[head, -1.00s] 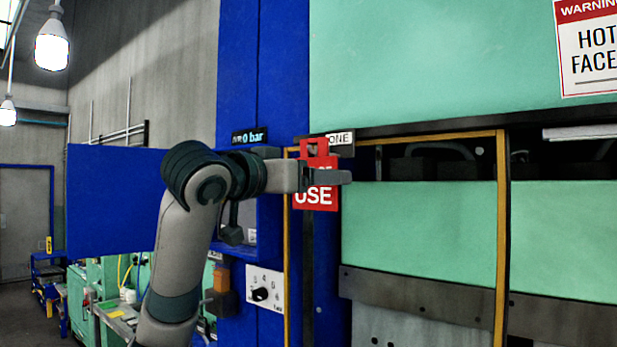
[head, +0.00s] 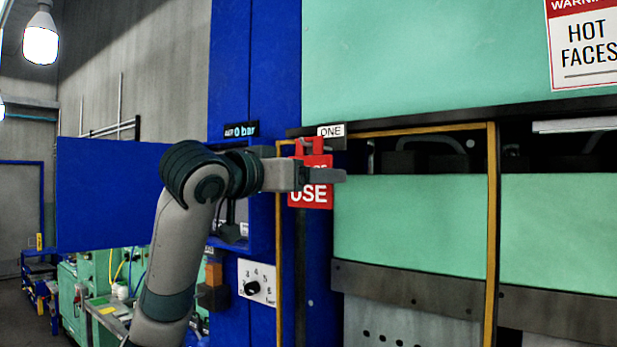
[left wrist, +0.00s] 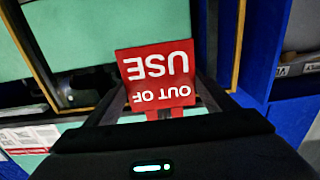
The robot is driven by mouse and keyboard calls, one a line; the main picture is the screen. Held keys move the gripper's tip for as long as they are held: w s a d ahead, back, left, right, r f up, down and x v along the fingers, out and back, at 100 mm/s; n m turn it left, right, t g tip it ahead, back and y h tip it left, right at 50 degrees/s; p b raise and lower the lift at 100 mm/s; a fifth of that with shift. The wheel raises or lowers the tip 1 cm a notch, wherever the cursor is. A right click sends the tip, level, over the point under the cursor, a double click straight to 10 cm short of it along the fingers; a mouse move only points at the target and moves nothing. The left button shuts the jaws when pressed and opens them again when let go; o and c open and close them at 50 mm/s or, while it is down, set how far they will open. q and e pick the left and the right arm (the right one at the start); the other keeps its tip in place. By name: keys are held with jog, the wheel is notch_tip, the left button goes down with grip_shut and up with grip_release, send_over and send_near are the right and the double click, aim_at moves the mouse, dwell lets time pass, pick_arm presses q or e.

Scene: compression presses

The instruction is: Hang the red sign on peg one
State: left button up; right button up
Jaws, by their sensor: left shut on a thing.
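The red sign (head: 311,196) reads "USE" in the head view and "OUT OF USE" in the left wrist view (left wrist: 155,75), where it appears upside down. My left gripper (head: 320,176) is shut on the sign and crosses in front of its upper part. The sign's red loop shows above the fingers. It lies just under a dark bracket (head: 300,131) beside the white label "ONE" (head: 331,130). The peg itself is not clearly visible, and I cannot tell whether the loop touches it. My right gripper is not in view.
A blue press column (head: 237,70) stands behind the arm, with a "0 bar" display (head: 241,130) and a dial (head: 257,284). A yellow-edged frame (head: 492,220) and green press panels (head: 410,225) are at the right. A blue panel (head: 105,195) is at the left.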

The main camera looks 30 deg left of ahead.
pick_arm(q)
jog(key=o, duration=1.2)
jog(key=shift+c, duration=0.2)
jog(key=shift+s, duration=0.2)
jog(key=s+a+b, duration=0.1)
jog(key=s+b, duration=0.7)
jog(key=s, duration=0.9)
jog(key=shift+a, duration=0.2)
